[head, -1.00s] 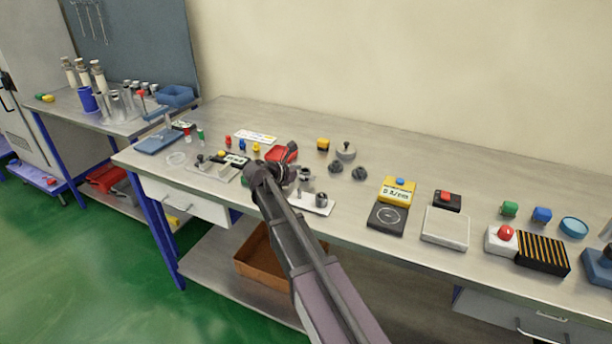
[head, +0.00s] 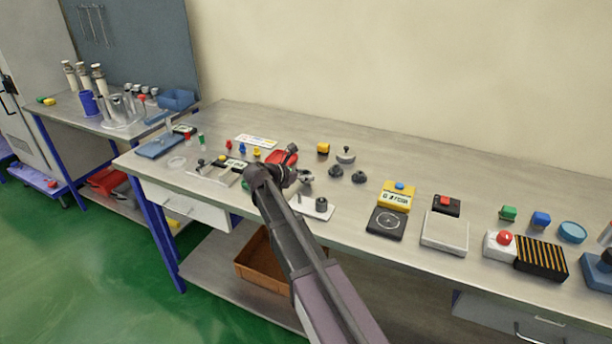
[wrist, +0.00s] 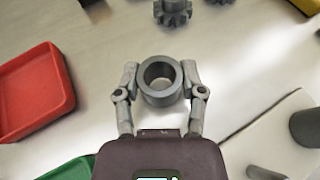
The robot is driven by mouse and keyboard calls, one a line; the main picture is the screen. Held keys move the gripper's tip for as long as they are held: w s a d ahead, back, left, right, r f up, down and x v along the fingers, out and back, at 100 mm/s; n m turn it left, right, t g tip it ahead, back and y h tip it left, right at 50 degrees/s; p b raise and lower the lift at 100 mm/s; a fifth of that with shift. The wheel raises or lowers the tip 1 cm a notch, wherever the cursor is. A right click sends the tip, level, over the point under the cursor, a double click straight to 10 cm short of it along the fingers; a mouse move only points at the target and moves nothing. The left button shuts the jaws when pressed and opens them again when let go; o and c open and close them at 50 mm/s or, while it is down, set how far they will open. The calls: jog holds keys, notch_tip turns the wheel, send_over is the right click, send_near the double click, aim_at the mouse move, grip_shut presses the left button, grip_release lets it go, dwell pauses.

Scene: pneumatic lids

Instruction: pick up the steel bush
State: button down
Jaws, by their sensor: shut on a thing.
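The steel bush (wrist: 160,99) is a short grey metal ring with a wide round hole. In the wrist view it sits between the two fingertips of my gripper (wrist: 160,82), with a finger against each side. My gripper is shut on it. In the head view my gripper (head: 300,176) is over the workbench, right of the red tray. The bush is hard to make out there, largely hidden by my gripper. Whether it touches the bench top I cannot tell.
The red tray (wrist: 30,92) is left of my gripper. A dark gear (wrist: 172,12) lies beyond it. A white plate (head: 305,208) with a dark cylinder (head: 321,204) is at the right. A yellow device (head: 396,196) stands farther right. Bare bench lies between.

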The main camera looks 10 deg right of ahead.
notch_tip(320, 180, up, 9)
jog(key=p, duration=0.8)
